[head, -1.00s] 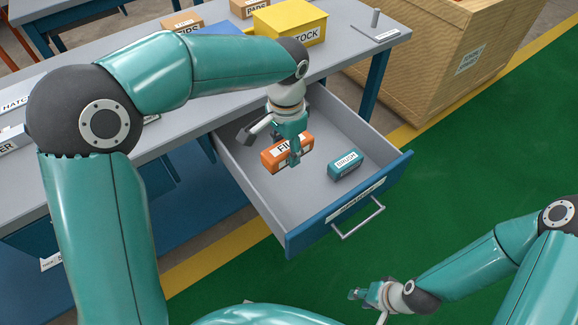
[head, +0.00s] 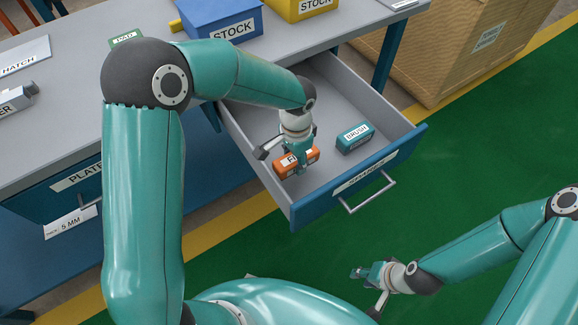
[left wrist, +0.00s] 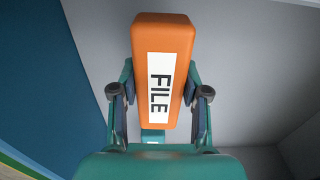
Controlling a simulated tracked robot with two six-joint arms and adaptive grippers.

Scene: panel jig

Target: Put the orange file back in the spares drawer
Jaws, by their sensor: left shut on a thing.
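The orange file (head: 283,168) is a block with a white FILE label. It is inside the open spares drawer (head: 366,133), toward the drawer's left side; I cannot tell whether it touches the floor. My left gripper (head: 303,166) comes down from above and is shut on the file. In the left wrist view the file (left wrist: 163,40) stands between the two fingers of the left gripper (left wrist: 160,100). My right gripper (head: 358,273) is over the green floor, away from the drawer, with its fingers too small to judge.
A teal brush block (head: 355,138) lies in the drawer to the right of the file. The drawer's blue front (head: 330,195) has a bar handle (head: 368,196). Blue (head: 215,18) and yellow (head: 297,8) stock bins stand on the bench. A wooden crate (head: 440,60) is at the back right.

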